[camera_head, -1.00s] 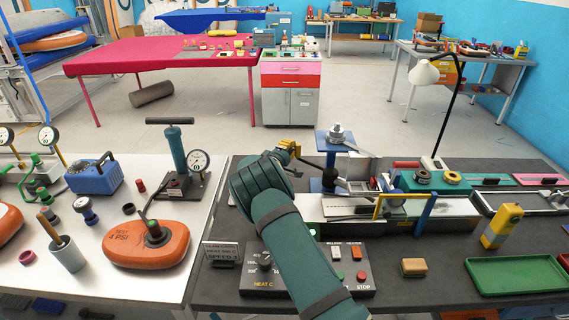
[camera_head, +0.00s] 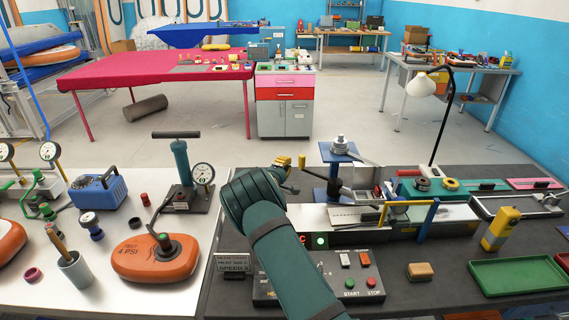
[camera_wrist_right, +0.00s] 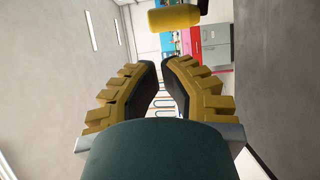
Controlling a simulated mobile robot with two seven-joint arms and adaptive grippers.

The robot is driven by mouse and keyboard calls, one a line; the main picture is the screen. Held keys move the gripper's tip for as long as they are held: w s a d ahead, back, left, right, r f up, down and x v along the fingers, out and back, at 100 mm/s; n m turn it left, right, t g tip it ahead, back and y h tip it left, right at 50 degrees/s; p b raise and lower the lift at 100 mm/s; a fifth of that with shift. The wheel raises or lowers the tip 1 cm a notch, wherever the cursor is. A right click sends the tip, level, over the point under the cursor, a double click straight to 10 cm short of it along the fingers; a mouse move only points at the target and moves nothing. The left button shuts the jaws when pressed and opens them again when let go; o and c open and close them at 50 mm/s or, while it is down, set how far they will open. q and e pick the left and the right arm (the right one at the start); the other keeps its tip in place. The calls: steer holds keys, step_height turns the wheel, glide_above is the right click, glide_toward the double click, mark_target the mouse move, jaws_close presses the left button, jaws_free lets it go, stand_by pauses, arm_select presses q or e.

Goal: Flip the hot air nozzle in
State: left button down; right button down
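The hot air welder stands on the dark bench right of my right arm in the head view, with a blue post (camera_head: 334,178), a silver top (camera_head: 340,144) and a dark lever (camera_head: 343,188) at its side. I cannot tell which part is the nozzle. My right gripper (camera_head: 284,161) is left of the post, partly hidden by my arm. In the right wrist view its yellow fingers (camera_wrist_right: 160,68) have a narrow gap with nothing visible between them. A yellow cylinder with a dark end (camera_wrist_right: 175,17) shows beyond the fingertips, apart from them. My left gripper is out of view.
A control box with START and STOP buttons (camera_head: 364,284) lies partly under my arm. An orange inflatable (camera_head: 156,258) and hand pump (camera_head: 181,162) stand left.

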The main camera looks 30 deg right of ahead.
steer(key=s+a, duration=0.2)
steer(key=a, duration=0.7)
steer(key=shift+r+p, duration=0.1)
steer(key=shift+p, duration=0.2)
